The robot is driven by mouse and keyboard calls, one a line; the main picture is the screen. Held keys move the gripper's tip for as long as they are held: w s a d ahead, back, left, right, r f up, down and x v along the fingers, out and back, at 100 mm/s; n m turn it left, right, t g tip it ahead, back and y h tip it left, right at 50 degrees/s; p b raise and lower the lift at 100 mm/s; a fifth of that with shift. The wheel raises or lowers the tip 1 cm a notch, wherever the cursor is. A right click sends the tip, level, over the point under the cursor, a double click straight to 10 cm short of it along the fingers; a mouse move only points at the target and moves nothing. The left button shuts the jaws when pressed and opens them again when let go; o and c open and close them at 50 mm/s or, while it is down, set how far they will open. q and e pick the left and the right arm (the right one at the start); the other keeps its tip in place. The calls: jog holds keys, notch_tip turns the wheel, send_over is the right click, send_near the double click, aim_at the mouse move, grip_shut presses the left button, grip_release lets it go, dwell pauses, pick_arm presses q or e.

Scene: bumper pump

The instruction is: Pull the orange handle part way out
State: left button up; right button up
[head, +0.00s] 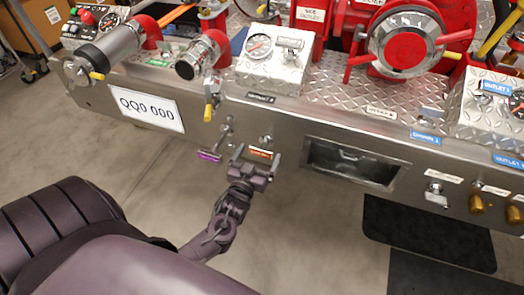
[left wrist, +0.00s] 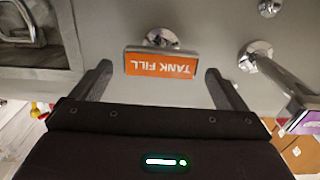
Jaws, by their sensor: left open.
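The orange handle (head: 261,153) is a small flat plate on the front metal panel of the bumper. In the left wrist view the orange handle (left wrist: 161,64) reads TANK FILL upside down, with a round chrome fitting behind it. My left gripper (head: 259,157) is at the panel in front of it, coming from below. In the left wrist view the two fingers of my left gripper (left wrist: 157,82) are spread wide, one on each side of the handle, with gaps at both sides. Nothing is held. My right gripper is in neither view.
A purple-labelled handle (head: 209,156) sticks out on a rod just left of the orange one. A recessed metal pocket (head: 355,163) lies to the right. A yellow-tipped valve lever (head: 209,108) hangs above left. The floor in front is clear.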

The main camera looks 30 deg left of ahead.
aim_at(263, 148)
pick_arm(q)
jog(key=shift+x, duration=1.5)
